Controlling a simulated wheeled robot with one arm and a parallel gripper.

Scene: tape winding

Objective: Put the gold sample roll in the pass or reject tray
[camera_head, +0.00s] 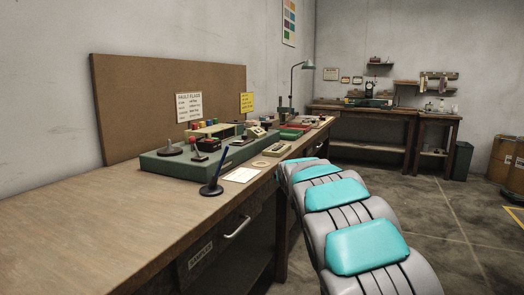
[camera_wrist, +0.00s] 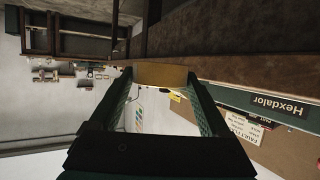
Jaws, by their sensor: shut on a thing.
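In the wrist view, my gripper (camera_wrist: 162,78) is shut on a gold piece (camera_wrist: 160,74), which spans between the two fingertips. It looks like the gold sample roll, seen edge-on. It is held in the air, with the bench beyond it. In the head view my arm reaches toward the far end of the bench, and the gripper and roll do not show there. A red tray-like thing (camera_head: 297,127) and a green one beside it (camera_head: 287,133) lie on the far part of the bench; they are too small to tell which is pass or reject.
On the long wooden bench (camera_head: 90,221) stands a green machine base (camera_head: 180,165) with several coloured spools. A desk lamp (camera_head: 306,65) rises behind. The near bench top is clear.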

